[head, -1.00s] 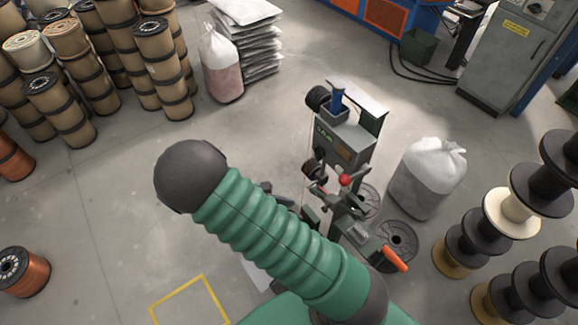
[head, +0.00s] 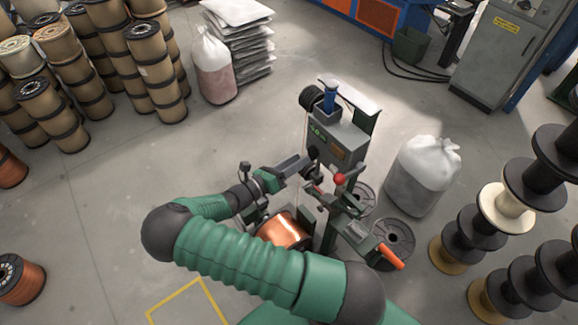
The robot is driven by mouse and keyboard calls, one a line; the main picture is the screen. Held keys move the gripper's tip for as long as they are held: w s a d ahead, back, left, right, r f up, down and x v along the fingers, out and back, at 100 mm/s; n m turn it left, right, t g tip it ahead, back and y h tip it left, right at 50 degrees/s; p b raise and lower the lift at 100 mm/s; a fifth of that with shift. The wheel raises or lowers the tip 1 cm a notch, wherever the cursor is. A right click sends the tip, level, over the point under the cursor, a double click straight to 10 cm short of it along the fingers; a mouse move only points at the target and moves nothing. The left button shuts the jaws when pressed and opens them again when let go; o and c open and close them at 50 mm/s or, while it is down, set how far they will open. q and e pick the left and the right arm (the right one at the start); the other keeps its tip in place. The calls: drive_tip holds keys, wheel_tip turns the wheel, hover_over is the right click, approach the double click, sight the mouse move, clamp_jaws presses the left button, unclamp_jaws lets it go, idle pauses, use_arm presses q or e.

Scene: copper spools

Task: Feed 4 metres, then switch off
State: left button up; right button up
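The winding machine (head: 340,138) stands mid-floor, grey-green, with a blue part on top. A red ball knob (head: 339,179) is on its front, and an orange handle (head: 390,257) juts out at lower right. A spool wound with bright copper (head: 284,230) sits low at the machine's left, partly behind my green arm. My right gripper (head: 309,160) is at the machine's front left, its tip close to a dark part below the head and left of the red knob. I cannot tell whether its fingers are open or touching anything. My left gripper is not in view.
A white sack (head: 423,170) and dark empty spools (head: 483,228) stand right of the machine. Brown spool stacks (head: 155,75) and a pink-filled bag (head: 213,68) are at upper left. A grey cabinet (head: 500,55) stands at upper right. The floor at left is mostly clear.

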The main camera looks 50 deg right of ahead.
sight(309, 153)
drive_tip(key=shift+p+x, duration=0.35)
drive_tip(key=shift+x, duration=2.05)
drive_tip(key=shift+a+r, duration=0.1)
drive_tip(key=shift+s, duration=0.1)
clamp_jaws()
